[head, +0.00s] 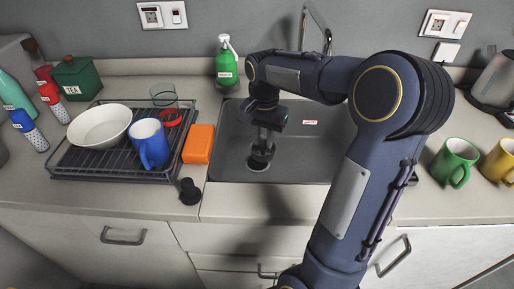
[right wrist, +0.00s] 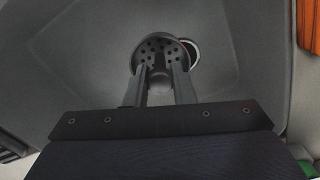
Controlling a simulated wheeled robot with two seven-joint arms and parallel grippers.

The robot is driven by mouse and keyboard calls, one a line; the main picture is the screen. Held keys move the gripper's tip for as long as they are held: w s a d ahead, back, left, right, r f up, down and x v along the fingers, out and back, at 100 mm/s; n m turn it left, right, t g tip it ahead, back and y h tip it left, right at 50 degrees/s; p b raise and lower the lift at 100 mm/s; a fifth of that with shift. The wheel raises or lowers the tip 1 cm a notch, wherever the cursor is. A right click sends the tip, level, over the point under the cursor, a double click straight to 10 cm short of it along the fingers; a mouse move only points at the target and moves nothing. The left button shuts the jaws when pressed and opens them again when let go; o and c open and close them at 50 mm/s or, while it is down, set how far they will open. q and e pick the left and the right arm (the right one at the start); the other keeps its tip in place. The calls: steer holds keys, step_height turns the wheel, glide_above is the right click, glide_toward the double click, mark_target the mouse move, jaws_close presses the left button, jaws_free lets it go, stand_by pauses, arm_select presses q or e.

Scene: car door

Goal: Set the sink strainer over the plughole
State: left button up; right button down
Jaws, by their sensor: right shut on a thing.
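The sink strainer (right wrist: 156,45) is a dark round disc with several holes. My right gripper (right wrist: 160,80) is shut on its middle part in the right wrist view. The plughole (right wrist: 193,52) shows as a pale ring partly hidden behind the strainer, offset to its right; the strainer overlaps only part of it. Whether the strainer touches the sink floor I cannot tell. In the head view, my right gripper (head: 264,147) points down into the grey sink (head: 315,150), close to the plughole (head: 257,165). My left gripper is not in view.
An orange sponge (head: 198,144) and a black stopper-like object (head: 189,191) lie left of the sink. A drying rack (head: 75,173) holds a bowl (head: 99,126) and a blue mug (head: 149,142). A tap (head: 318,25) and a green soap bottle (head: 227,68) stand behind.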

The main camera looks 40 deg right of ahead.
steer(key=w+d+f, duration=0.1)
steer(key=w+f, duration=0.1)
steer(key=f, duration=0.1)
steer(key=w+d+f, duration=0.1)
steer(key=w+f, duration=0.1)
steer(key=f, duration=0.1)
steer(key=w+d+f, duration=0.1)
steer(key=w+f, duration=0.1)
steer(key=f, duration=0.2)
steer(key=shift+w, duration=0.1)
steer(key=shift+f+b, duration=0.25)
steer(key=shift+b, duration=0.15)
steer(key=c, duration=1.2)
jaws_free()
steer(key=shift+c, duration=0.2)
steer(key=shift+r, duration=0.1)
